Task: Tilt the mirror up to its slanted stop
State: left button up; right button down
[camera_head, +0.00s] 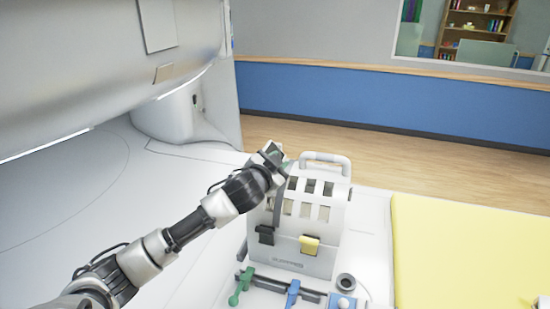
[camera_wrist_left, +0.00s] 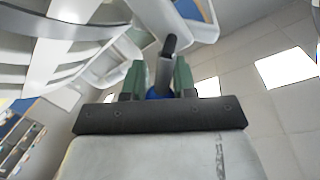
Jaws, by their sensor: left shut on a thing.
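The white head coil (camera_head: 318,232) with rows of window openings and a handle on top stands on the white table. My left gripper (camera_head: 274,156) is at the upper left of the coil, beside the handle. In the left wrist view its two green fingers (camera_wrist_left: 157,78) are shut on a slim grey bar with a dark tip (camera_wrist_left: 167,62). In the head view a dark grey strip (camera_head: 278,205) runs down the coil's front below the gripper. The mirror's face cannot be made out, and the gripper and wrist hide part of that area. My right gripper is out of view.
A black clip (camera_head: 265,235) and a yellow clip (camera_head: 309,244) sit on the coil's front. Green (camera_head: 241,286) and blue (camera_head: 292,292) handles lie before it. A yellow pad (camera_head: 470,250) is at right. The large scanner housing (camera_head: 100,60) rises at left.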

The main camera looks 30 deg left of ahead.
pick_arm(q)
jog(key=shift+f, duration=0.1)
dwell(0.4)
jog(key=o, duration=0.9)
jog(key=shift+s, duration=0.1)
jog(key=shift+s, duration=0.25)
jog(key=s+b, duration=0.1)
jog(key=s, duration=0.2)
jog(key=s+r+b, duration=0.1)
jog(key=s, duration=0.2)
jog(key=s+d+b, duration=0.1)
jog(key=s, duration=0.3)
jog(key=shift+d+r+b, duration=0.1)
jog(key=shift+r+b, duration=0.1)
jog(key=shift+b, duration=0.2)
